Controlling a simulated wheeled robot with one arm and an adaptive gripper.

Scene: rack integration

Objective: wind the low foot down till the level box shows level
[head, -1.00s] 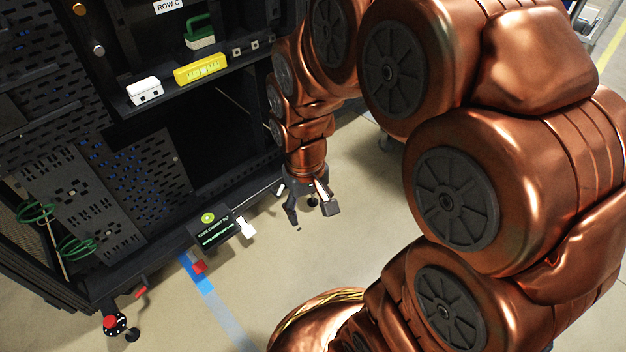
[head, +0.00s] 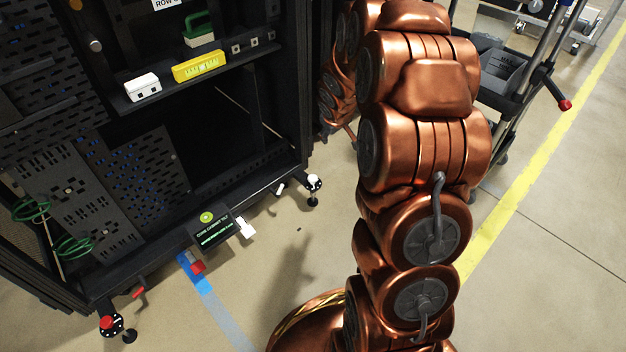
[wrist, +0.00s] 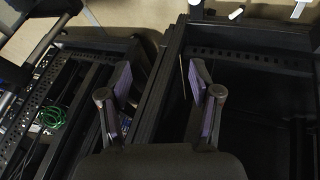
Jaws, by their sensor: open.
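The level box (head: 213,231), a dark display with a round green mark, sits at the foot of the black cabinet. Its lettering concerns cabinet tilt; the reading is too small to make out. A foot with a red top (head: 108,323) is at the cabinet's near left corner, and a foot with a white top (head: 314,184) at its right corner. I cannot tell which is low. In the wrist view my gripper (wrist: 160,90) is open, with nothing between its fingers and dark framework beyond. In the head view it is hidden.
The black cabinet (head: 255,188) fills the left, with a yellow level (head: 199,67) and a white box (head: 142,87) on its shelf. Blue tape (head: 196,274) marks the floor. A grey cart (head: 497,72) stands at the back right.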

